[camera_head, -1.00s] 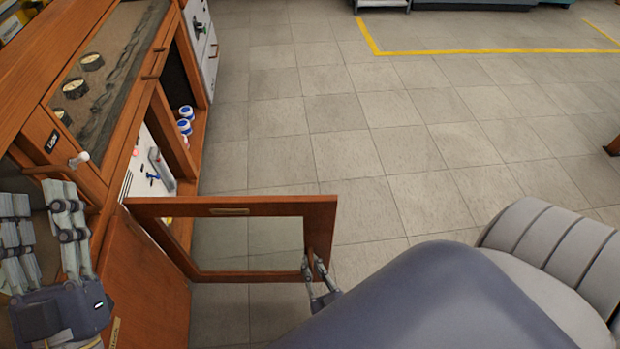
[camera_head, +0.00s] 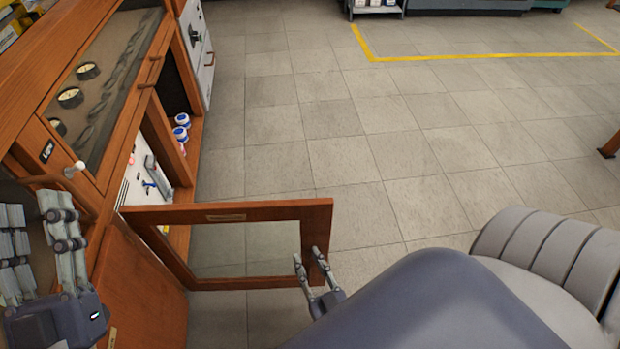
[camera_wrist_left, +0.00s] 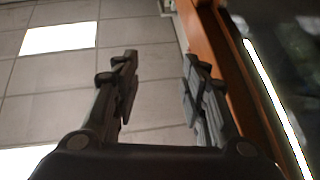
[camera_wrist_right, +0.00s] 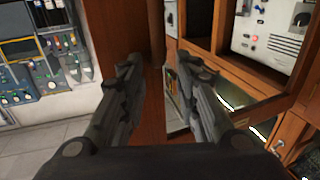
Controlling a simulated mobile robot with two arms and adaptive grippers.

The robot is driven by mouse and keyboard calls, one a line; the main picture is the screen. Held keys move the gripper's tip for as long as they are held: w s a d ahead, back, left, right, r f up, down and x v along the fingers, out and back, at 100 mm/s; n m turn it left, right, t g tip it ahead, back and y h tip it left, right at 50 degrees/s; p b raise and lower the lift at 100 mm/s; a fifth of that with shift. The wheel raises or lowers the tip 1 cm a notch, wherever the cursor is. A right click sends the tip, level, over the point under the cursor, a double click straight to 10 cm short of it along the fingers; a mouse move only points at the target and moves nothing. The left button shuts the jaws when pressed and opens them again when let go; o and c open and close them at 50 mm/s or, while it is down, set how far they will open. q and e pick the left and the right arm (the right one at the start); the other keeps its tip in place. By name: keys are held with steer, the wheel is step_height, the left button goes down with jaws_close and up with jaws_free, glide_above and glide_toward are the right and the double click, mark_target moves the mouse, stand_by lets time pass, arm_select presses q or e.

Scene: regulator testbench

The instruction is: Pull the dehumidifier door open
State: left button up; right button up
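The dehumidifier door (camera_head: 266,212), an orange-brown wooden frame around a clear pane, stands swung out from the cabinet in the head view. My right gripper (camera_head: 308,260) is at the door's free end, with its fingers spread. In the right wrist view the door's wooden edge (camera_wrist_right: 153,110) lies between the open fingers, with a gap visible beside at least one. Whether a finger touches it I cannot tell. My left gripper (camera_head: 36,225) is open and empty beside the cabinet front at the left. It also shows open in the left wrist view (camera_wrist_left: 158,72).
The wooden cabinet (camera_head: 40,95) fills the left side, with gauges (camera_head: 70,97) under its sloped pane. Blue-and-white containers (camera_head: 181,127) stand on its lower shelf. The tiled floor (camera_head: 330,130) right of the door is clear, with yellow tape farther off.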

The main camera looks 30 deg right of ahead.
mark_target(303, 241)
steer(key=shift+d+r, duration=0.1)
steer(key=shift+r, duration=2.05)
steer(key=shift+s+f, duration=0.1)
steer(key=shift+s, duration=0.05)
